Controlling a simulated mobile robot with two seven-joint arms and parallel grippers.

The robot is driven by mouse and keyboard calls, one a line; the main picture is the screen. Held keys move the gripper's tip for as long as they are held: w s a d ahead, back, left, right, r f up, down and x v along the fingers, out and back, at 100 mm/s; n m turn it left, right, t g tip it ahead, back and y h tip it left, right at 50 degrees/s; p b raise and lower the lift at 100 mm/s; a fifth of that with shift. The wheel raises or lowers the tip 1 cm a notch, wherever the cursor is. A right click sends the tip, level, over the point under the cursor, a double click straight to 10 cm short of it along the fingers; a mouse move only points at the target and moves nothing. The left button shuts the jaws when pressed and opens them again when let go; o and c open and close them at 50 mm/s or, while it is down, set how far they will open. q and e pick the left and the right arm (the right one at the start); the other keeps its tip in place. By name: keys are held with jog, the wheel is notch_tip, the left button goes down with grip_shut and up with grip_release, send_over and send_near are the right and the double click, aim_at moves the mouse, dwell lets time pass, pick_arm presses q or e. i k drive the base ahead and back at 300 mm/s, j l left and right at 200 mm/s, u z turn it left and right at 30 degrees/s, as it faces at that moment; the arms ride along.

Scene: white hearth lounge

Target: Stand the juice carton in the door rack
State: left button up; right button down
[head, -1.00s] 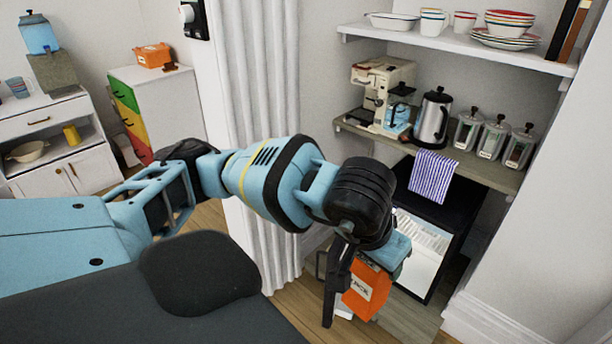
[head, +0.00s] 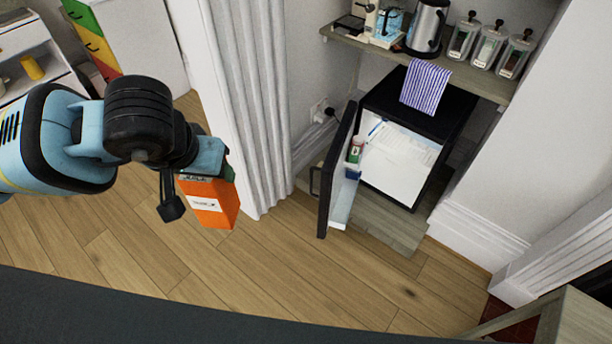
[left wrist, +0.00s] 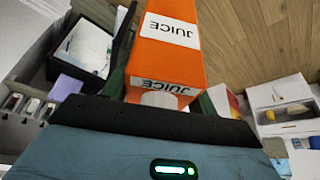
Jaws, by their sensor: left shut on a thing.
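The orange juice carton (head: 212,200) hangs in my left gripper (head: 196,172), left of the fridge and above the wood floor. In the left wrist view the carton (left wrist: 170,60), with white "JUICE" labels, sits between the fingers of my left gripper (left wrist: 160,100), which is shut on it. The small black fridge (head: 425,105) stands open on the right. Its door (head: 334,180) is swung out to the left, and the white door rack (head: 343,200) on its inside holds a small green and red container (head: 355,150). My right gripper is not in view.
A striped towel (head: 426,87) hangs over the fridge top. A shelf (head: 480,77) with a kettle (head: 427,25) and several canisters is above. A white curtain (head: 250,100) hangs between the carton and the fridge. The floor (head: 290,270) in front is clear.

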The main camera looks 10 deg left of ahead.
aim_at(340, 214)
jog(key=i+j, duration=0.2)
jog(key=i, duration=0.3)
jog(key=i+j+u, duration=0.1)
jog(key=i, duration=0.4)
